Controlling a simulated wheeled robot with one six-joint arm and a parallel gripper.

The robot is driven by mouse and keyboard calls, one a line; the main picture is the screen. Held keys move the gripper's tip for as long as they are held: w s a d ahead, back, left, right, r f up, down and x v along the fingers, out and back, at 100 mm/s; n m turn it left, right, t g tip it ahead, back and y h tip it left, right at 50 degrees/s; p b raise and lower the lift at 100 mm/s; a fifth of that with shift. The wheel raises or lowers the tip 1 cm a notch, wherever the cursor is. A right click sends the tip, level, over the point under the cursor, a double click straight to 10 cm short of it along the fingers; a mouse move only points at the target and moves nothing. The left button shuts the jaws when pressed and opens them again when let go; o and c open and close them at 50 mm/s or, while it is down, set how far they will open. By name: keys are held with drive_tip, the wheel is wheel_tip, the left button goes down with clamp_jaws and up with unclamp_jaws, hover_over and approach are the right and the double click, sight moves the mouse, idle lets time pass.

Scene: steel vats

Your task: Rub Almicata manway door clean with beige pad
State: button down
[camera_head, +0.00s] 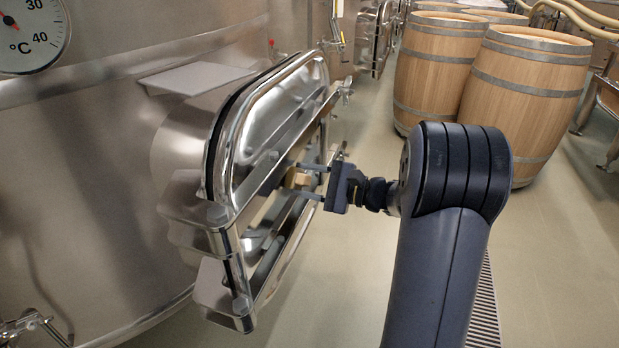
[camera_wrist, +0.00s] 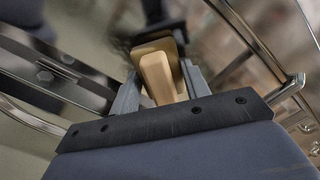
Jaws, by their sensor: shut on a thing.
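The steel manway door (camera_head: 272,112) is a shiny, rounded panel on the vat's side in the head view, crossed by steel bars. I can read no name on it. My gripper (camera_head: 299,180) is in front of the door face, between the bars, and is shut on the beige pad (camera_head: 301,177). In the wrist view the pad (camera_wrist: 160,78) shows between the two grey fingers, its far end against blurred, dark, shiny metal. I cannot tell whether the pad touches the door. The door's lower face is partly hidden by the bars.
The steel vat (camera_head: 90,190) fills the left, with a dial thermometer (camera_head: 30,35) and a small grey shelf (camera_head: 196,78). Wooden barrels (camera_head: 520,100) stand at the back right. Open floor (camera_head: 560,260) lies to the right, with a drain grate (camera_head: 484,310).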

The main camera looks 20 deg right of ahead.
sight(300, 157)
drive_tip(key=shift+s+a+b, duration=0.25)
drive_tip(key=shift+s+a, duration=0.45)
drive_tip(key=shift+s, duration=0.25)
drive_tip(key=shift+s+a+b, duration=0.3)
drive_tip(key=shift+s+a, duration=0.35)
drive_tip(key=shift+s, duration=0.35)
drive_tip(key=shift+s+a+b, duration=0.25)
drive_tip(key=shift+s+a, duration=0.45)
drive_tip(key=shift+s, duration=0.25)
drive_tip(key=shift+r+p, duration=0.6)
drive_tip(key=shift+r, duration=0.2)
drive_tip(key=shift+w+d, duration=0.7)
drive_tip(key=shift+w, duration=0.25)
drive_tip(key=shift+w+d, duration=0.65)
drive_tip(key=shift+w, duration=0.25)
drive_tip(key=shift+w+d, duration=0.7)
drive_tip(key=shift+w, duration=0.25)
drive_tip(key=shift+w+d+p, duration=0.25)
drive_tip(key=shift+w+d, duration=0.4)
drive_tip(key=shift+w, duration=0.3)
drive_tip(key=shift+w+d+p, duration=0.2)
drive_tip(key=shift+w+d, duration=0.45)
drive_tip(key=shift+w, duration=0.25)
drive_tip(key=shift+w+d+p, duration=0.25)
drive_tip(key=shift+w+d, duration=0.4)
drive_tip(key=shift+w, duration=0.3)
drive_tip(key=v, duration=0.6)
drive_tip(key=shift+s+d, duration=0.15)
